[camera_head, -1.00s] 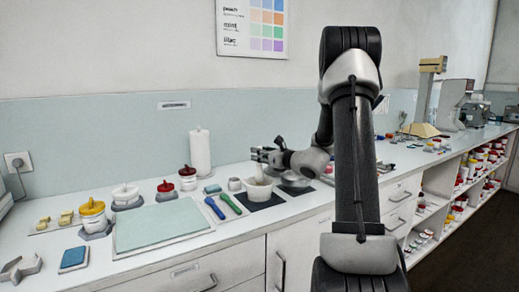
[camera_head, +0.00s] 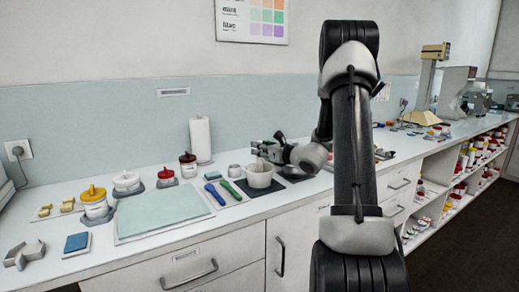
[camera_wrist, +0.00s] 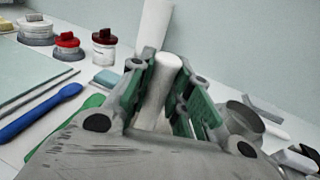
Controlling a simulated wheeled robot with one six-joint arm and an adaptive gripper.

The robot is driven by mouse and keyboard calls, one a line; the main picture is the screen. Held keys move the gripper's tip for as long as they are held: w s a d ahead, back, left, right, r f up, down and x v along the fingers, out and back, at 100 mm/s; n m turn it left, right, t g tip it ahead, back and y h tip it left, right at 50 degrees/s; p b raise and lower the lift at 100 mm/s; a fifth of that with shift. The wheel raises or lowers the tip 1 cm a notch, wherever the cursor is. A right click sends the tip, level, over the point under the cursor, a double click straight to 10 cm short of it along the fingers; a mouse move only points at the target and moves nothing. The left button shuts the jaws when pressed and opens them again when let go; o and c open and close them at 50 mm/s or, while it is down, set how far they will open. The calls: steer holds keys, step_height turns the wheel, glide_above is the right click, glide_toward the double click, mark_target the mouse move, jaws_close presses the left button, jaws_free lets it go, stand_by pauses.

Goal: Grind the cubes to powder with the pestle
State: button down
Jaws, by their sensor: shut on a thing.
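The pestle's lower part is hidden by the gripper in the wrist view. The mortar stands on a dark mat (camera_head: 267,191). The inside of the mortar is hidden, so I cannot see any cubes or powder in it.
Blue (camera_head: 215,194) and green (camera_head: 231,190) tools lie left of the mortar, beside a pale green mat (camera_head: 160,211). A paper roll (camera_head: 200,140), lidded jars (camera_head: 95,205) and a tray with yellow blocks (camera_head: 67,204) stand further left.

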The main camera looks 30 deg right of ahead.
steer(key=shift+f, duration=1.1)
stand_by(1.1)
steer(key=shift+s, duration=0.1)
steer(key=shift+x, duration=1)
steer(key=shift+s+a+r, duration=0.1)
steer(key=shift+s+a, duration=0.2)
steer(key=shift+s, duration=0.4)
steer(key=shift+s+a, duration=0.25)
steer(key=shift+s, duration=0.45)
